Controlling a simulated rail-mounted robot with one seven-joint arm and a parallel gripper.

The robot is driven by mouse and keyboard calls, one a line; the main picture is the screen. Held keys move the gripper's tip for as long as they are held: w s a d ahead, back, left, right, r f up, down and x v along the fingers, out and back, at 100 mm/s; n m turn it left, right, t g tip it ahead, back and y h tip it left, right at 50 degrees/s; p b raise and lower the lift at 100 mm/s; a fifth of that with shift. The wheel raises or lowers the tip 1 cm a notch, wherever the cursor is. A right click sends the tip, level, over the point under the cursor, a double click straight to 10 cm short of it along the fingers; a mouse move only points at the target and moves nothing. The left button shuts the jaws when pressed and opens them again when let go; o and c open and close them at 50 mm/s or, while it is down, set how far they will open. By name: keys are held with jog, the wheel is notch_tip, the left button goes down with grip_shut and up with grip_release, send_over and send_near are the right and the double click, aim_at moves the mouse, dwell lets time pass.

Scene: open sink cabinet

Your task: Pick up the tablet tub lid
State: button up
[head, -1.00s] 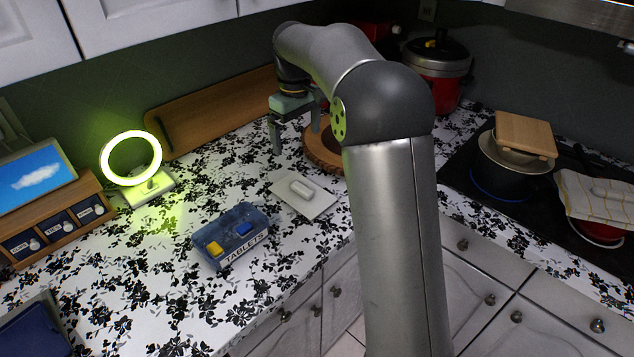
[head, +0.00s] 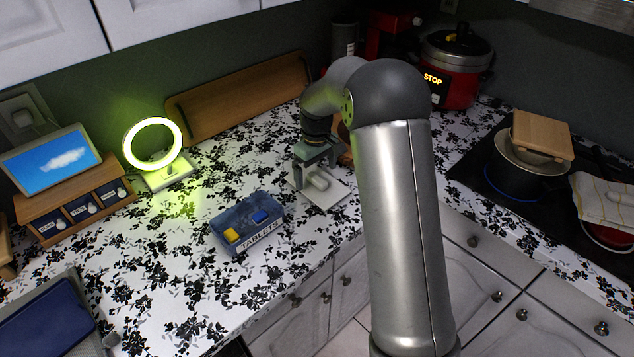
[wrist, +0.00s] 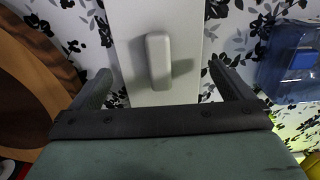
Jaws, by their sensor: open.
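The tablet tub lid (head: 325,198) is a flat white square plate with a raised white bar handle (wrist: 158,60), lying on the patterned counter. The lid's plate also fills the top middle of the wrist view (wrist: 190,20). My gripper (head: 308,183) is open and empty, low over the lid. In the wrist view its two fingers (wrist: 163,85) stand apart, one to each side of the handle's line, with the handle a little ahead between them. I cannot tell whether the fingertips touch the plate. The open blue tablet tub (head: 248,225), labelled TABLETS, holds yellow and blue pieces.
A round wooden board (wrist: 28,90) is close at the left of the wrist view. A lit ring lamp (head: 152,145) and a small drawer unit with a screen (head: 75,205) stand to the left. A red cooker (head: 455,75) stands at the back.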

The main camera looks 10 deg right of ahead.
aim_at(317, 178)
jog(key=shift+s+f, duration=0.1)
jog(key=shift+f, duration=1.4)
jog(key=c, duration=0.6)
jog(key=shift+r, duration=0.1)
